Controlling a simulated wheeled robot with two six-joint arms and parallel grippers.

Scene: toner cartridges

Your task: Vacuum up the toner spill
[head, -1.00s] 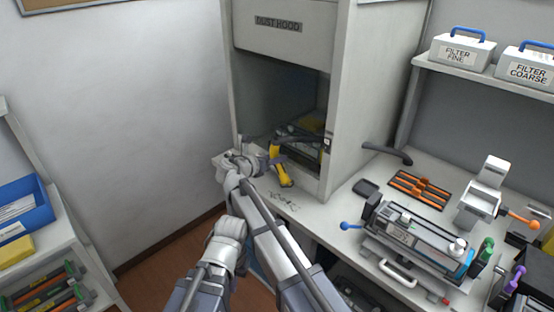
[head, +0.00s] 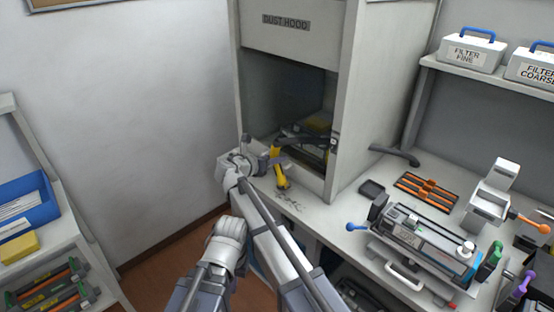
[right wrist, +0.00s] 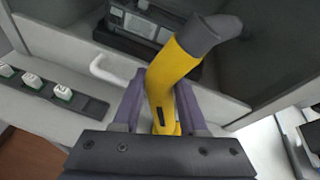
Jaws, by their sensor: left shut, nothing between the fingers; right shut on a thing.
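A toner spill (head: 290,206) shows as dark specks and streaks on the pale counter at the front of the dust hood. My right gripper (head: 271,164) is shut on a yellow vacuum wand (head: 281,178) with a dark end. In the right wrist view the wand (right wrist: 172,75) stands between the purple fingers of this gripper (right wrist: 158,112). The wand's low end is close to the spill's left edge; whether it touches the counter is unclear. My left gripper (head: 228,232) is low and left of the right arm, empty; its fingers are hard to make out.
The dust hood (head: 287,50) stands open behind, with dark and yellow equipment inside. A toner cartridge (head: 425,242) lies in a fixture further right, near an orange rack (head: 428,189). A wall (head: 130,110) closes the left side.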

